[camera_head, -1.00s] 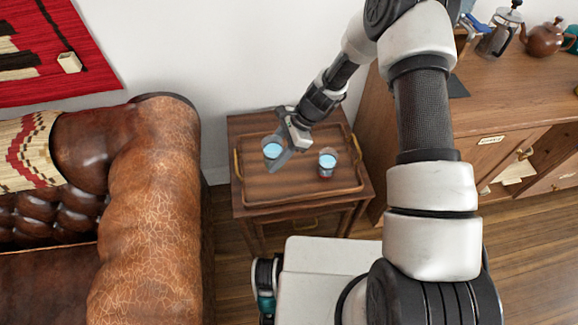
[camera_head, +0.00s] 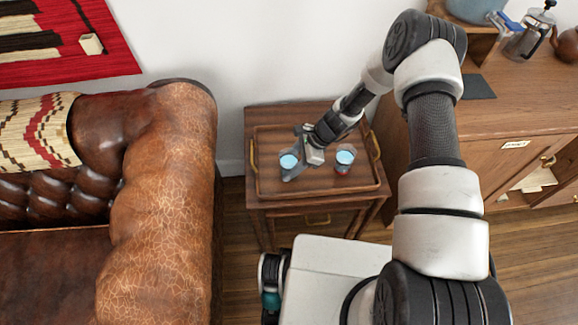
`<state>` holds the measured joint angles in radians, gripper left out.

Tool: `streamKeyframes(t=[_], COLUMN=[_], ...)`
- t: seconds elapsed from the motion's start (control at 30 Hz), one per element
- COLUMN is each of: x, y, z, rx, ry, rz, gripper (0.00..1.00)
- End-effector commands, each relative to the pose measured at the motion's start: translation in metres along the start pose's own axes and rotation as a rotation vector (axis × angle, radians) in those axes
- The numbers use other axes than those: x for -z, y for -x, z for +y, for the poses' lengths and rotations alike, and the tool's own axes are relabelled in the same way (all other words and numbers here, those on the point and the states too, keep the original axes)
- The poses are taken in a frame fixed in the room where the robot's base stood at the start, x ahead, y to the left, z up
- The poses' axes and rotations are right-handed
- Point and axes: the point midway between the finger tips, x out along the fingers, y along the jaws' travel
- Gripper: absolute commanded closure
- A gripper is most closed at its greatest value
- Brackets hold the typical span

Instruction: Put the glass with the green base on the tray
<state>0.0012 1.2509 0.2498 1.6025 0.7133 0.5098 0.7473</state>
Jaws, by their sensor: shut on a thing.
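My gripper (camera_head: 294,171) is shut on a clear glass (camera_head: 288,161) with light blue contents, at the left part of the wooden tray (camera_head: 270,183). The gripper covers much of this glass, and I cannot make out its base colour. I cannot tell whether it touches the tray or is slightly above it. A second glass (camera_head: 344,159), also with light blue contents and with a red base, stands on the tray to the right of my gripper.
The tray lies on a small wooden side table (camera_head: 285,116) and has a brass handle at each end. A brown leather sofa (camera_head: 165,190) is at the left. A wooden cabinet (camera_head: 500,140) with a French press (camera_head: 530,32) is at the right.

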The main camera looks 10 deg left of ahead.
Motion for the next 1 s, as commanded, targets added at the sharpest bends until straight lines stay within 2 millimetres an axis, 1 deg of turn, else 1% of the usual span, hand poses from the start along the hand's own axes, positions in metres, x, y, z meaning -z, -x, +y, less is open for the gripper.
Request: streamKeyframes(t=[0.17,0.33,0.37,0.43,0.47,0.77,0.87,0.97,1.0], x=[-0.001,0.002,0.001,0.001,0.001,0.000,-0.001,-0.001,-0.001], y=[0.001,-0.004,-0.002,-0.002,-0.002,0.000,0.007,0.024,0.033], z=[-0.001,-0.001,0.000,0.000,0.000,0.000,-0.001,-0.001,-0.002], rx=[0.001,0.001,0.001,0.000,0.000,0.001,0.002,0.003,0.004], ry=[0.001,0.001,0.001,0.001,0.001,0.001,0.001,0.001,0.001], rz=[-0.001,-0.001,0.000,0.000,0.000,0.000,0.001,0.002,0.002], gripper=[0.93,0.93,0.50,0.39,0.37,0.37,0.37,0.37,0.37])
